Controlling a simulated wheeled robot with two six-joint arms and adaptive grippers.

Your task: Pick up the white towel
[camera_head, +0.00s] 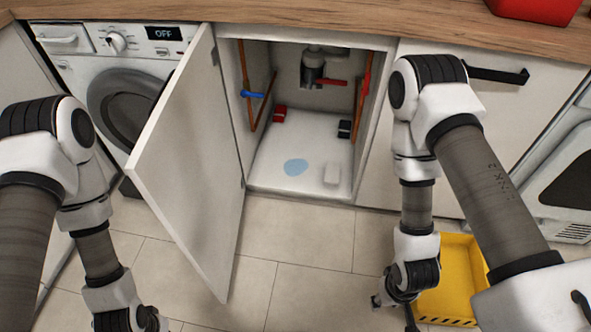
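A small pale block-like item (332,174) lies on the white cabinet floor, right of a light-blue puddle (296,167). It may be the folded white towel, but it is too small to be sure. No other white cloth shows. My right gripper (383,300) is low over the floor tiles in front of the cabinet, beside a yellow bin, well away from the pale item. Its fingers are too dark and small to read. My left gripper (138,322) is at the bottom edge, left of the open door and partly cut off.
The cabinet door (190,165) stands open to the left, between my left arm and the opening. Pipes with blue and red valves (252,94) line the cabinet. The yellow bin (462,262) stands on the floor at right. Tiles before the cabinet are clear.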

